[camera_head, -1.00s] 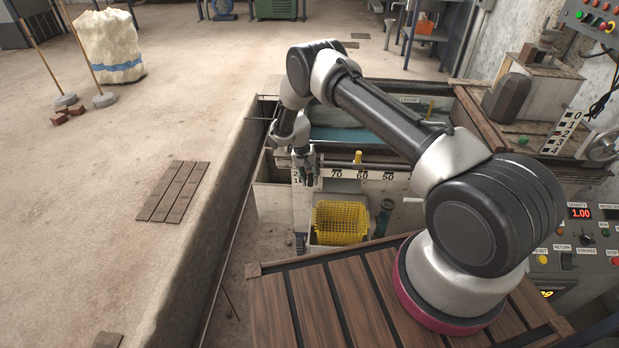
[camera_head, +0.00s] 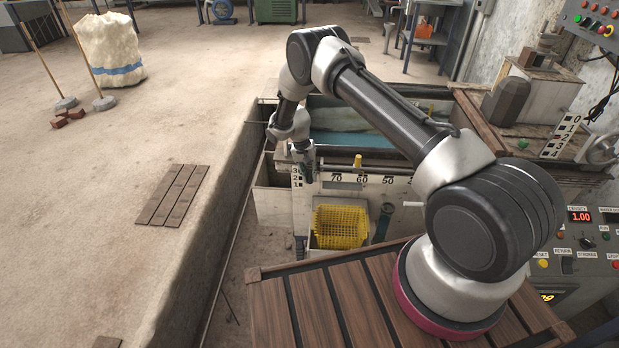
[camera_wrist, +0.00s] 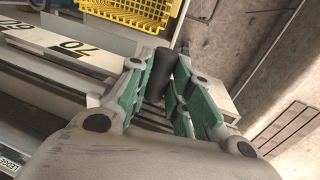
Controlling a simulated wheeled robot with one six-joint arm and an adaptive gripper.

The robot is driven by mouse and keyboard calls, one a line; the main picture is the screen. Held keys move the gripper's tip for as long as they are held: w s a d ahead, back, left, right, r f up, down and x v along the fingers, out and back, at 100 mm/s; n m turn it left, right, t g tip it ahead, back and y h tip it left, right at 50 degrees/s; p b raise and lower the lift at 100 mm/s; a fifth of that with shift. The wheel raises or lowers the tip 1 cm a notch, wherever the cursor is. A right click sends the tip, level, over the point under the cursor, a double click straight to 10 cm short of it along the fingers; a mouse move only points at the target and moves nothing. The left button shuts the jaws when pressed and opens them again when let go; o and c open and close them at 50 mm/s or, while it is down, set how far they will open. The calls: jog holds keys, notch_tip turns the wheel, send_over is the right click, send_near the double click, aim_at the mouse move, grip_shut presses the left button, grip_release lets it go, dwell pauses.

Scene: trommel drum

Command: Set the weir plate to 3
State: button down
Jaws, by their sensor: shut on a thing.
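My gripper (camera_head: 309,179) is just right of these numbers, pointing down. In the wrist view my gripper (camera_wrist: 165,82) has its green-padded fingers closed around a dark, rounded upright piece (camera_wrist: 162,66), which looks like the plate's handle. The plate itself is largely hidden by my fingers, and I cannot read which mark it stands at.
A yellow basket (camera_head: 341,227) sits below and right of my gripper; it also shows in the wrist view (camera_wrist: 130,10). A horizontal scale with 70, 60 and 50 (camera_head: 362,178) runs along the trough front. The floor at left is mostly clear around a slatted grate (camera_head: 172,196).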

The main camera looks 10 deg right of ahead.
jog(key=shift+w+r, duration=0.1)
jog(key=shift+r, duration=0.1)
jog(key=c, duration=1.6)
grip_release()
jog(key=shift+o, duration=0.2)
jog(key=shift+r, duration=0.1)
notch_tip(320, 180, up, 12)
jog(key=a, duration=0.2)
jog(key=shift+w+f, duration=0.2)
jog(key=shift+w, duration=0.05)
jog(key=shift+a, duration=0.1)
